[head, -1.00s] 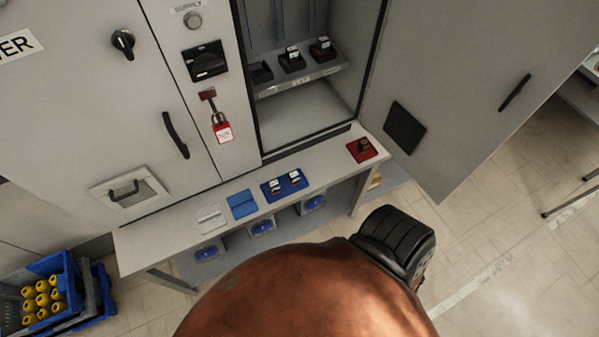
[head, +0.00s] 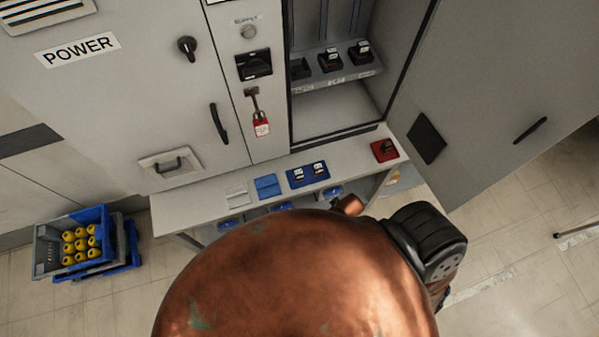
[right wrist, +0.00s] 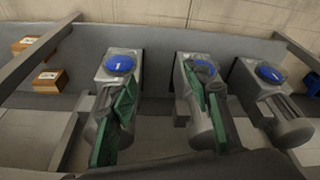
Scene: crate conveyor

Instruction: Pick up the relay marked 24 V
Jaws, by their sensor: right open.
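Two small relays with white tops, the left one (head: 299,175) and the right one (head: 318,168), sit in a blue tray (head: 308,181) on the bench. A dark relay (head: 385,147) lies on a red tray (head: 377,158) at the bench's right end. Two more white-topped relays (head: 330,58) (head: 361,50) stand in dark holders on the cabinet shelf. No 24 V marking is legible on any of them. My right gripper (right wrist: 160,75) shows its two green fingers spread apart and empty in the right wrist view. My left gripper is not in view.
The bench (head: 216,192) also bears a flat blue piece (head: 267,186) and a whitish piece (head: 236,194). Blue-capped grey units (right wrist: 120,64) sit below. The cabinet door (head: 490,90) stands open at right. A blue crate (head: 103,222) of yellow items is at left.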

